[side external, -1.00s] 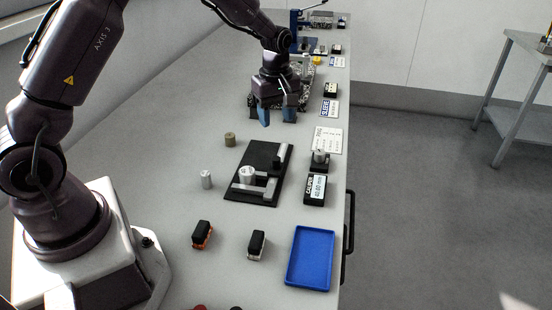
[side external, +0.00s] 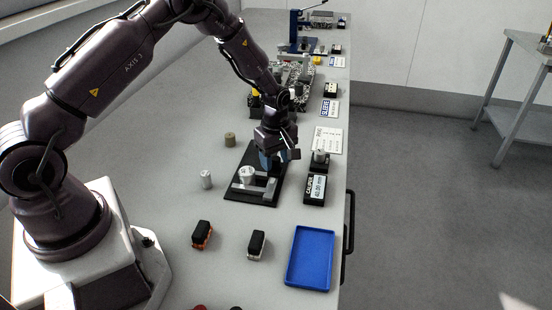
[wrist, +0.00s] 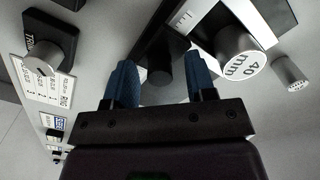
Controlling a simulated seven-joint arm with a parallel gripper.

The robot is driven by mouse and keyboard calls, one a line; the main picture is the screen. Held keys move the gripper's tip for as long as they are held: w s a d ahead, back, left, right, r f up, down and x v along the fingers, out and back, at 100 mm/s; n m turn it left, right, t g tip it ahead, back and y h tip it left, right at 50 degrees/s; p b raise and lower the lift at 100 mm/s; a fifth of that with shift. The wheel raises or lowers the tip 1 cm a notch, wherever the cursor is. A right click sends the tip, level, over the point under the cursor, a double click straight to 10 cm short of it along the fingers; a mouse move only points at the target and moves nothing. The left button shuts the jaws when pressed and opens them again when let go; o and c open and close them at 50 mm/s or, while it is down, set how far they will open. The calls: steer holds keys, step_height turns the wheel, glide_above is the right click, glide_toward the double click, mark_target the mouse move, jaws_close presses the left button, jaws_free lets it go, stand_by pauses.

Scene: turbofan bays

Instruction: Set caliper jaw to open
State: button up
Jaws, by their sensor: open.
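The caliper is a black base plate (side external: 240,193) with a grey L-shaped rail and jaw (side external: 262,190). A grey cylinder (side external: 247,174), marked 40 mm in the wrist view (wrist: 241,66), stands by the jaw. A dark round knob (wrist: 160,76) of the caliper shows between my blue fingers in the wrist view; in the side view my gripper hides it. My gripper (side external: 275,165) is low over the far part of the caliper, fingers apart and pointing down. Whether the fingers touch the knob cannot be told.
A dark block with a grey cylinder (side external: 320,158) and a printed card (side external: 328,140) are to the right. A small silver cylinder (side external: 206,179) and brass one (side external: 229,139) stand left. A blue tray (side external: 310,258) and two small black-topped blocks (side external: 202,235) lie nearer.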

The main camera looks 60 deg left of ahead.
steer(key=shift+f, duration=0.2)
steer(key=shift+c, duration=0.3)
jaws_close()
steer(key=shift+w+a, duration=1)
steer(key=shift+c, duration=0.4)
jaws_free()
steer(key=shift+o, duration=0.7)
steer(key=shift+r, duration=0.1)
